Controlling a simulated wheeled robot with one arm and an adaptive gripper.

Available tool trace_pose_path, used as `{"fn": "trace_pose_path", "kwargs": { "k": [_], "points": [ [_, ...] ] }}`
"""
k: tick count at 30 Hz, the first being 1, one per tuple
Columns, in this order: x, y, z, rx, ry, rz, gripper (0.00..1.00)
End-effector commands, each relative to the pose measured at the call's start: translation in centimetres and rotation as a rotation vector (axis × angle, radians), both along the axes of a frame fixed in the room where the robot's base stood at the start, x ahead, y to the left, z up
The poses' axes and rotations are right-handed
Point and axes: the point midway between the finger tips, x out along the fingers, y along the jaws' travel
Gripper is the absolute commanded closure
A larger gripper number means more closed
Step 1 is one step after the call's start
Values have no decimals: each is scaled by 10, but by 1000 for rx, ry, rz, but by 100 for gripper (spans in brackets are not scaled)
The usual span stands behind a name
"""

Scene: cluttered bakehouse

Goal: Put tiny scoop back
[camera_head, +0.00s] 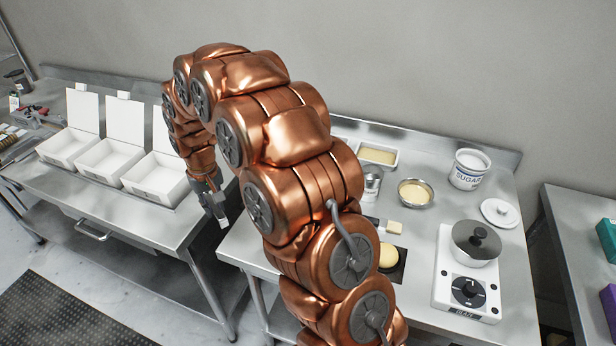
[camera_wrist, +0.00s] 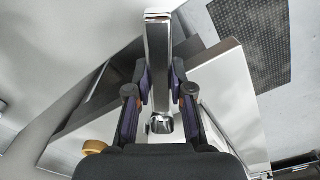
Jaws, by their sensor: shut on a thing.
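My gripper (camera_head: 215,200) hangs pointing down over the front right edge of the left steel table, near the gap between the tables. In the wrist view my gripper (camera_wrist: 159,78) has its two dark fingers closed on the sides of a shiny metal piece, the tiny scoop (camera_wrist: 158,40). Its long flat part points away from the palm, and a small rounded end shows near the palm. In the head view only a small pale tip of the scoop (camera_head: 223,223) shows below the fingers. The scoop touches nothing else that I can see.
Three open white boxes (camera_head: 108,158) stand on the left table. On the right table are a sugar tin (camera_head: 468,168), a steel bowl (camera_head: 414,192), a tray (camera_head: 377,154), and a hotplate with a pot (camera_head: 475,243). My arm hides part of this table. A dark floor mat (camera_head: 60,312) lies in front.

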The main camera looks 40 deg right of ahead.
Motion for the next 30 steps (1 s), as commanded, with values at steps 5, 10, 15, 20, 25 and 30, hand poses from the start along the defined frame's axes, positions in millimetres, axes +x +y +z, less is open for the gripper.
{"fn": "trace_pose_path", "kwargs": {
  "k": [5,10,15,20,25,30],
  "points": [
    [18,-51,-2,4,-7,-217,100],
    [25,-128,8,4,-12,-531,100],
    [15,-193,18,2,-6,-800,100],
    [6,-227,25,0,-4,-952,100],
    [1,-237,25,-2,3,-1001,100],
    [1,-236,8,-2,5,-999,100]
  ]
}}
